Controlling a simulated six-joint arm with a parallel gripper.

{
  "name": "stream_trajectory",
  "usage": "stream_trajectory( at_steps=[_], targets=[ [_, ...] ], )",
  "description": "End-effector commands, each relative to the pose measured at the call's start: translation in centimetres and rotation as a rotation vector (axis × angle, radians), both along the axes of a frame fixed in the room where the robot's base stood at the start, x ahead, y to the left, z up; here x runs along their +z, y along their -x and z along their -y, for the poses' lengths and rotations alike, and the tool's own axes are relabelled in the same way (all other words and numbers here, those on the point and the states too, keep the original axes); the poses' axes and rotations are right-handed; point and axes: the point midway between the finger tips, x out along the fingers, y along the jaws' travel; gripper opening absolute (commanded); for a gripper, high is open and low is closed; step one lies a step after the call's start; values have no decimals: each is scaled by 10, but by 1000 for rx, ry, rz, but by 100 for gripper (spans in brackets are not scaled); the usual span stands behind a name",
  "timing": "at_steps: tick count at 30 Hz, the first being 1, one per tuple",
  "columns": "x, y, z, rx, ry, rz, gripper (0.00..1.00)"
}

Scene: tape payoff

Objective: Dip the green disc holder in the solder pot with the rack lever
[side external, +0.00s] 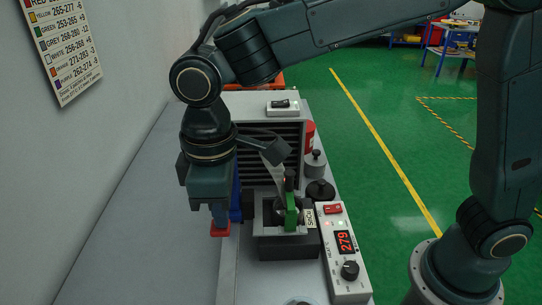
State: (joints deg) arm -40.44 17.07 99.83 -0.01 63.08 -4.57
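The green disc holder (291,213) stands upright at the dark, box-shaped solder pot (287,246), near its right side. A black-topped upright part (289,180) rises just behind the green piece; I cannot tell whether this is the rack lever. My gripper (219,215) points down to the left of the pot, apart from the green holder. A red piece (220,230) shows directly at its fingertips. The fingers overlap in this view, so I cannot tell whether they are shut on it.
A control box (350,270) reading 279 stands right of the pot. A blue piece (236,203) is close to my gripper's right. A slatted grey unit (285,135), a weight-like grey cylinder (315,164) and a red cylinder (309,137) stand behind. The left bench surface (150,220) is clear.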

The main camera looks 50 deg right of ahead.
Motion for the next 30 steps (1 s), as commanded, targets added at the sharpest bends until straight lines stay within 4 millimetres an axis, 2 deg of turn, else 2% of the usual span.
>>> stream_trajectory(
  at_steps=[30],
  targets=[
    [43,0,0,0,-1,1,0]
  ],
)
